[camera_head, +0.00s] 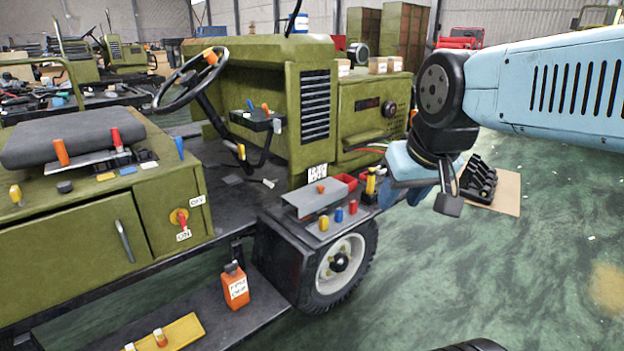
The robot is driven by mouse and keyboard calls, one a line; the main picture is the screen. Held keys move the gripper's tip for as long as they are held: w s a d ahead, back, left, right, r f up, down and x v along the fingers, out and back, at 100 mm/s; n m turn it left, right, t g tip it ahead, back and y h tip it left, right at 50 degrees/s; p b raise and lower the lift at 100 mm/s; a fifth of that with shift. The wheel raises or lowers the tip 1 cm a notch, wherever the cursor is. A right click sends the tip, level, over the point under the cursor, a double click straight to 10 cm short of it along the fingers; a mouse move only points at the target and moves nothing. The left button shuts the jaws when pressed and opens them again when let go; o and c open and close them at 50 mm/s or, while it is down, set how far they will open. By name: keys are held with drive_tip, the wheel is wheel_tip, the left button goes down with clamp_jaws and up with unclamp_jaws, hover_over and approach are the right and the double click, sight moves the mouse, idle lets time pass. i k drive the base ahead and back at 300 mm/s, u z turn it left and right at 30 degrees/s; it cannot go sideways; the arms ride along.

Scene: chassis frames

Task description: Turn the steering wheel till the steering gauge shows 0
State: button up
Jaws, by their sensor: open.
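The black steering wheel (190,79) stands tilted on its column over the open cab of the green vehicle, in the upper left. An orange knob (210,57) sits on its upper rim. A dark display (367,104) shows on the green panel to the right of the vent grille. I cannot tell whether it is the steering gauge, and no number is readable on it. My gripper (420,192) hangs to the right of the vehicle, near the front fender, with its fingers apart and empty. It is well away from the wheel and touches nothing that I can see.
A small black tray (256,120) with levers stands near the column. The fender carries a grey box (312,198), coloured knobs and red bins. A seat (74,138) and levers are at left. A black rack (479,180) lies on cardboard. Green floor is free at right.

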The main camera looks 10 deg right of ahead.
sight(192, 83)
drive_tip(key=z, duration=0.1)
drive_tip(key=i, duration=1)
drive_tip(key=u, duration=0.1)
